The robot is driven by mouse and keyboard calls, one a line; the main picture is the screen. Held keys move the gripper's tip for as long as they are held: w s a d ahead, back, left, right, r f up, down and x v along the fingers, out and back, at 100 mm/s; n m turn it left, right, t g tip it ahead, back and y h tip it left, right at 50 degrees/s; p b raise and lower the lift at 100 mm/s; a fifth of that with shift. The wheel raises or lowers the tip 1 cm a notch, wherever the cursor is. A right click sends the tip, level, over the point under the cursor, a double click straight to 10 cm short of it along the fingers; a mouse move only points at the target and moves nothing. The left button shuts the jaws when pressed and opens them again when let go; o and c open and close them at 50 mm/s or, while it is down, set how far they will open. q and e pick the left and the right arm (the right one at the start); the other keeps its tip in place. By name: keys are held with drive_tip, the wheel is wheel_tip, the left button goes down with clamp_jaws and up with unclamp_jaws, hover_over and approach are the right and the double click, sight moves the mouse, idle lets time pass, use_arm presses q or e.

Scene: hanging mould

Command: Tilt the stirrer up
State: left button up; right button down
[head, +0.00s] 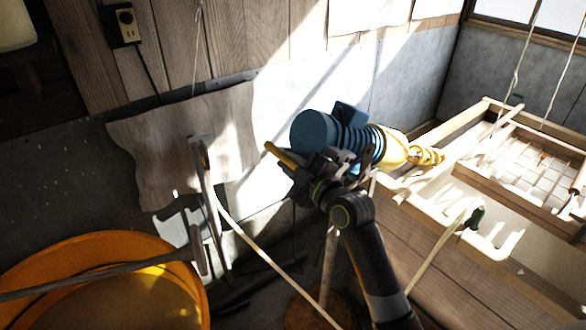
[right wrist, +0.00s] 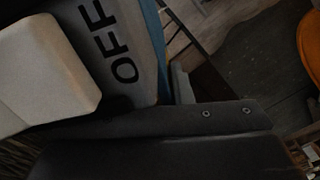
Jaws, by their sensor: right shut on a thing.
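The stirrer has a ribbed blue body (head: 316,131) and a yellow nose (head: 395,147) with a yellow coil at its right end. In the head view it lies roughly level, its nose pointing right toward the wooden vat. A yellow bar (head: 283,156) sticks out at its lower left. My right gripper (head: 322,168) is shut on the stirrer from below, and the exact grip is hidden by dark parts. In the right wrist view, a grey face marked OFF (right wrist: 118,45) and a pale block (right wrist: 48,75) fill the upper left. My left gripper is not in view.
A wooden vat (head: 440,133) with a slatted frame (head: 520,172) stands at the right; cords hang above it. An orange tub (head: 180,262) with a long-handled tool (head: 110,268) across it is at the lower left. A wall socket (head: 128,24) is at the upper left.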

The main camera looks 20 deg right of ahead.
wheel_tip(320, 180, down, 6)
drive_tip(key=a+n+b, duration=0.1)
drive_tip(key=n+b, duration=0.1)
drive_tip(key=b, duration=0.5)
drive_tip(key=shift+s+a+n, duration=0.3)
drive_tip(key=shift+s+a, duration=0.05)
drive_tip(key=shift+a, duration=0.05)
drive_tip(key=shift+f, duration=0.1)
drive_tip(key=c, duration=1.3)
unclamp_jaws()
drive_tip(key=shift+s+a, duration=0.1)
drive_tip(key=shift+r, duration=0.2)
